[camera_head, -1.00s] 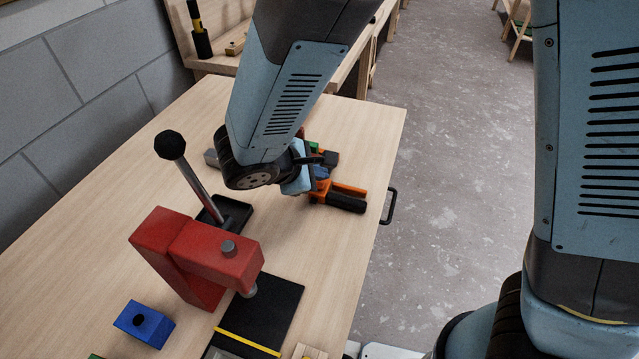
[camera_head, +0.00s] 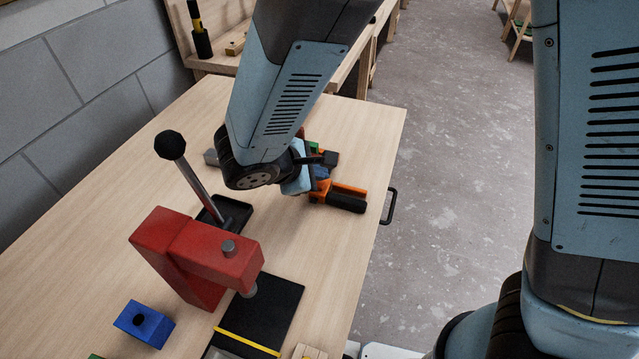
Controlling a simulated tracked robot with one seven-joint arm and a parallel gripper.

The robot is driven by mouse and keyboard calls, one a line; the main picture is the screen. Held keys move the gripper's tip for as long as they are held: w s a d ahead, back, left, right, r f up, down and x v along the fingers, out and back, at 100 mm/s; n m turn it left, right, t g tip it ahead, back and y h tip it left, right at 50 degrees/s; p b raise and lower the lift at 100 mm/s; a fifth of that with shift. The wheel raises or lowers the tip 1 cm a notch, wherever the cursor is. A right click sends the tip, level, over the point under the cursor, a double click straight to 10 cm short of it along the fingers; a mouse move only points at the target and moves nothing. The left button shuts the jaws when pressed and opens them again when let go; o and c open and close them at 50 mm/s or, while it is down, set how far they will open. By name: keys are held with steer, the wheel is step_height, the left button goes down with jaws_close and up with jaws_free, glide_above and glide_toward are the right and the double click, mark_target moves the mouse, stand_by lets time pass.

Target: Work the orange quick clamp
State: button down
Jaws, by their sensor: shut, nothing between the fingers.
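The orange quick clamp (camera_head: 348,190) lies on the wooden table near its right edge, with its orange bar and black handle (camera_head: 346,202) pointing right. Its left part is hidden behind my arm. My gripper (camera_head: 318,160) is at the clamp, partly hidden by my wrist; a dark finger shows just above and left of the orange part. The fingers are shut with nothing between them. Whether they touch the clamp cannot be seen. Small green and blue parts show beside the gripper.
A red press (camera_head: 195,258) with a black-knobbed lever stands left of centre on the table (camera_head: 110,165). A blue block (camera_head: 144,323) and a black mat (camera_head: 272,308) lie near the front. A black handle (camera_head: 389,206) sticks out from the table's right edge.

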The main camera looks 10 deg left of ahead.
steer(key=shift+f, duration=0.8)
stand_by(1.0)
steer(key=shift+r, duration=0.9)
steer(key=shift+r, duration=0.1)
steer(key=shift+r, duration=2.4)
